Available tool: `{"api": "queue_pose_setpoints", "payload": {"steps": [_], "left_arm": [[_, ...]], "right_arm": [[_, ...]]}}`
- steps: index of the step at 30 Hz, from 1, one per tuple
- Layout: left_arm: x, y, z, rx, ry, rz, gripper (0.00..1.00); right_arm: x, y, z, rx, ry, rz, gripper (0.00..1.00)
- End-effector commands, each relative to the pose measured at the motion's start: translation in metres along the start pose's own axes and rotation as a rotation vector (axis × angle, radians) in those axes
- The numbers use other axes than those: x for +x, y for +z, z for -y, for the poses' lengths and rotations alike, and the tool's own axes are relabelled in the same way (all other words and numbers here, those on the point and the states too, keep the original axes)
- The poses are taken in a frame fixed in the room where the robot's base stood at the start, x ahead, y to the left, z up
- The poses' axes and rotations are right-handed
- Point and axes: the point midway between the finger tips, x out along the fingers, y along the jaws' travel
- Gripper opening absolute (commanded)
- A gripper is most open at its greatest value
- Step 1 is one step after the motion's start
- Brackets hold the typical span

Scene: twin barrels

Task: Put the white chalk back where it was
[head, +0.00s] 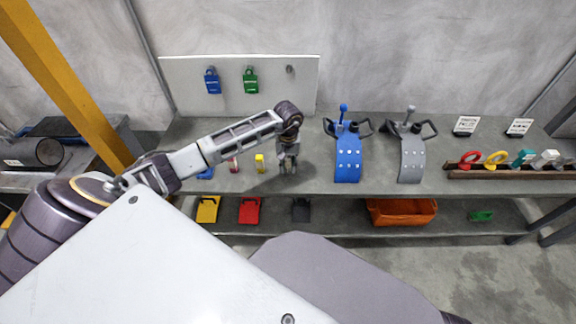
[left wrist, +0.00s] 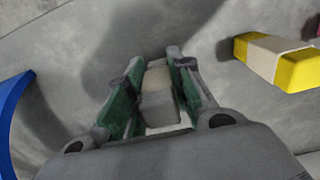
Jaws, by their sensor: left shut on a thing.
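My left gripper (head: 288,168) points down at the bench, right of the yellow chalk. I cannot tell whether the white chalk touches the bench. The yellow chalk (head: 259,163) has a pale band and also shows in the left wrist view (left wrist: 293,67). The red chalk (head: 233,165) stands left of it. My right gripper is out of view.
The bench (head: 315,180) holds a blue curved stand (head: 347,160), a grey curved stand (head: 411,160) and a rack (head: 510,174) of coloured pieces. Blue (head: 212,81) and green (head: 250,80) padlock-like items hang on the back board. An orange bin (head: 401,213) sits on the lower shelf.

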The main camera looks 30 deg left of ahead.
Motion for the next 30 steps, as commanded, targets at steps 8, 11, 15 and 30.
{"api": "queue_pose_setpoints", "payload": {"steps": [8,11,15,30], "left_arm": [[0.0022,-0.0003,0.0001,-0.001,0.0,0.0,0.0],[0.0027,-0.0004,0.0002,0.0,0.0,-0.001,0.0],[0.0051,-0.0006,0.0003,0.0,0.0,-0.001,0.0],[0.0047,-0.0002,0.0002,0.0,0.0,0.0,0.44]], "right_arm": [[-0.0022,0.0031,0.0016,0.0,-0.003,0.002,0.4],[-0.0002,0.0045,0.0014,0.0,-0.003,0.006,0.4],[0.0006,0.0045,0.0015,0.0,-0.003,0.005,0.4],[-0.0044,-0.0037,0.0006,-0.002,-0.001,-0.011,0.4]]}}
